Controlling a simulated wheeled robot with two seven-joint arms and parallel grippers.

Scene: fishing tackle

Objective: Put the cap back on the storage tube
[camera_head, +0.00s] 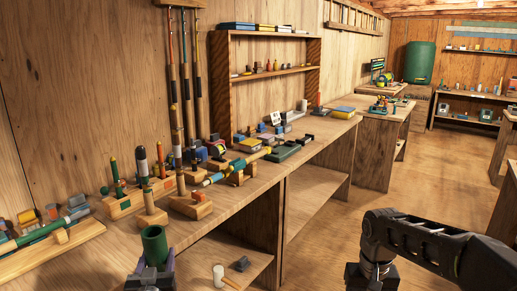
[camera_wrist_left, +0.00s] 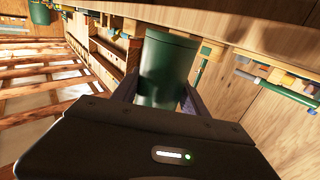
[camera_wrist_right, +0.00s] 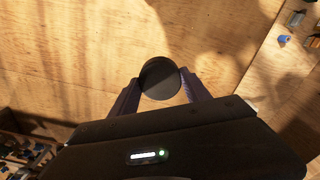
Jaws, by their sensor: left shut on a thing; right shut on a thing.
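The storage tube is a dark green open-topped cylinder (camera_head: 154,246), upright at the bottom of the head view. My left gripper (camera_head: 150,277) is shut around it; the tube also shows between the fingers in the left wrist view (camera_wrist_left: 166,72). The dark round cap (camera_wrist_right: 160,78) is between the fingertips of my right gripper (camera_wrist_right: 160,84), which is shut on it. In the head view my right arm comes in from the right, and its gripper (camera_head: 370,279) is cut by the bottom edge. The cap cannot be made out there. Tube and cap are well apart.
A wooden workbench (camera_head: 225,220) runs along the left wall with rods, wooden stands and tackle. Its lower shelf holds a white cylinder (camera_head: 218,275) and a dark block (camera_head: 240,264). The wooden floor (camera_head: 330,225) between the bench and my right arm is clear.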

